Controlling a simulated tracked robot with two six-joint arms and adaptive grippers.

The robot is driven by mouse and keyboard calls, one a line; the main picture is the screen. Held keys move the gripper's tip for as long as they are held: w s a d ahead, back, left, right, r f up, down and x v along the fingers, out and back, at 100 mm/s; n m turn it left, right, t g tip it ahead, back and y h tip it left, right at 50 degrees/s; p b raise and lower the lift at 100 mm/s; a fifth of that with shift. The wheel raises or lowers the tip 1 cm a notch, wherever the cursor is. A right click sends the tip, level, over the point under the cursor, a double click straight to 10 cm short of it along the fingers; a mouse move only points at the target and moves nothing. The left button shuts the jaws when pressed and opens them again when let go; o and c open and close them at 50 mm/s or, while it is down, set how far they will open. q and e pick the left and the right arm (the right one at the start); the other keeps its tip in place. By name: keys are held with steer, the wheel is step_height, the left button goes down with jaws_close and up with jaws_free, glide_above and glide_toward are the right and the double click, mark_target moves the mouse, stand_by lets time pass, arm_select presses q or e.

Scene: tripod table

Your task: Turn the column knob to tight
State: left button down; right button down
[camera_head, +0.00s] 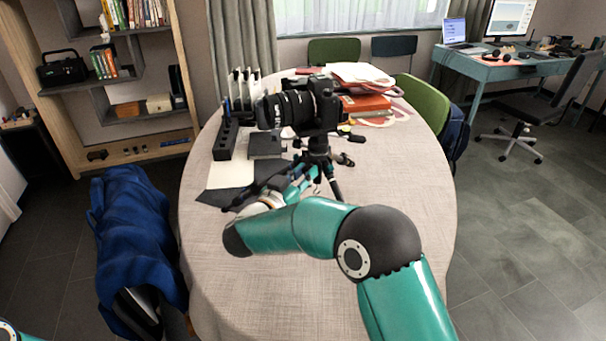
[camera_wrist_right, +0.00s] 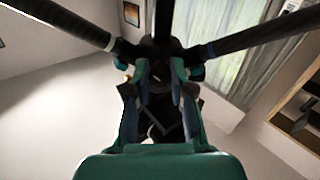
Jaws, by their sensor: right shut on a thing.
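The tripod (camera_head: 319,146) stands on the round table (camera_head: 400,215) with a black camera (camera_head: 323,100) on top. My right arm reaches over the table from the front, and my right gripper (camera_head: 303,180) is at the tripod's column, low between the legs. In the right wrist view the fingers of my right gripper (camera_wrist_right: 160,92) are closed in on a small dark part at the column, below the spread tripod legs (camera_wrist_right: 235,45). This part looks like the column knob; the fingers mostly hide it, and its turn position cannot be read. My left gripper is out of view.
A black slotted holder (camera_head: 226,140), a dark box (camera_head: 265,145) and flat sheets lie left of the tripod. Red books (camera_head: 365,104) and papers lie behind it. Chairs stand around the table, one with a blue cover (camera_head: 130,225). The table's right front is clear.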

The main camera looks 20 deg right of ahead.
steer(key=shift+f+m+b, duration=0.15)
steer(key=shift+m+b, duration=7.9)
steer(key=shift+m, duration=0.95)
steer(key=c, duration=1)
jaws_free()
